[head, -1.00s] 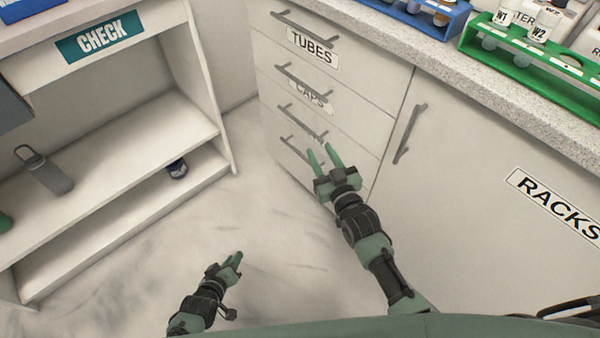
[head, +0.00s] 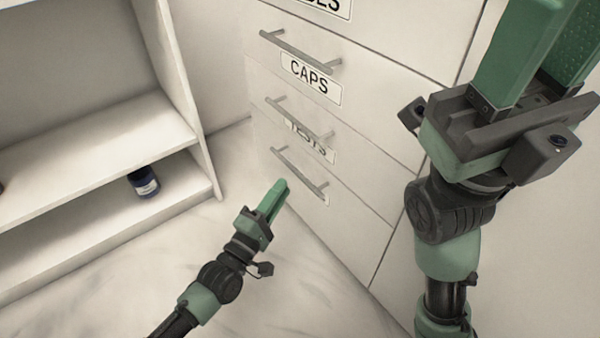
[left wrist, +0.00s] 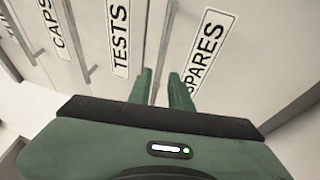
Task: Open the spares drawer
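The spares drawer (head: 330,230) is the lowest drawer of the white cabinet and is shut. Its grey bar handle (head: 300,172) is clear in the head view, but its label is mostly hidden there. The left wrist view shows the SPARES label (left wrist: 206,45) and the handle (left wrist: 164,48) beside it. My left gripper (head: 279,190) is just in front of this handle. Its fingers are apart, and the bar lines up with the gap between them; I cannot tell whether they touch it. My right gripper (head: 545,50) is raised close to the camera, open and empty.
The tests drawer (head: 345,155) and caps drawer (head: 370,100) above are shut, with similar bar handles. An open white shelf unit (head: 90,145) with a dark blue jar (head: 144,182) stands at the left. The pale floor (head: 130,265) before it is clear.

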